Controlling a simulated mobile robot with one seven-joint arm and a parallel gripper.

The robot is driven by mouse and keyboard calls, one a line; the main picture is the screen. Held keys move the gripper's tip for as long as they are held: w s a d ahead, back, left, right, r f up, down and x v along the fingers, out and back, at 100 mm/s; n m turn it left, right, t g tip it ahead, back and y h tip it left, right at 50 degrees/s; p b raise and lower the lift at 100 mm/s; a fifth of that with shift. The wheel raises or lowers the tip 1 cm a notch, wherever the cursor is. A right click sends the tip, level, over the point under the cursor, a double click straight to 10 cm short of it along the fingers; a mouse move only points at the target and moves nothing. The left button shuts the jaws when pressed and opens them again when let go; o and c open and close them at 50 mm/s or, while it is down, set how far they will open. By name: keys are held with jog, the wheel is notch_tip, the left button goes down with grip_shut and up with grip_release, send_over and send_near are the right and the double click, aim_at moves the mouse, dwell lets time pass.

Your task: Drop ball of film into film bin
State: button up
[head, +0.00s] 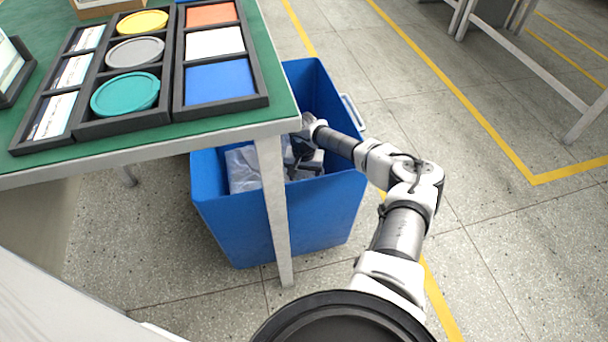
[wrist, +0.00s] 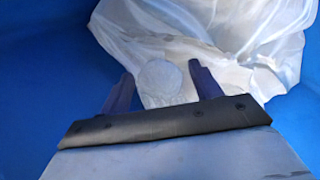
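The film bin is a blue open-topped bin (head: 340,215) on the floor beside and partly under the table. White crumpled film (head: 242,170) lies inside it. In the wrist view the film (wrist: 275,40) fills the upper part, between blue bin walls (wrist: 40,60). My gripper (head: 305,160) reaches down into the bin. In the wrist view its two fingers (wrist: 160,80) stand apart, with a small whitish ball of film (wrist: 160,82) between or just beyond their tips. A gap shows beside the ball, and I cannot tell whether it touches a finger or rests on the film below.
A green-topped table (head: 160,138) overhangs the bin's left side, and its leg (head: 273,210) stands in front of the bin. Dark trays (head: 130,115) with coloured discs and squares lie on it. Open floor (head: 500,240) with yellow lines lies to the right.

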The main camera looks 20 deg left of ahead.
aim_at(304, 173)
notch_tip(304, 173, up, 12)
jog(key=p, duration=0.2)
jog(key=shift+r, duration=0.15)
dwell(0.4)
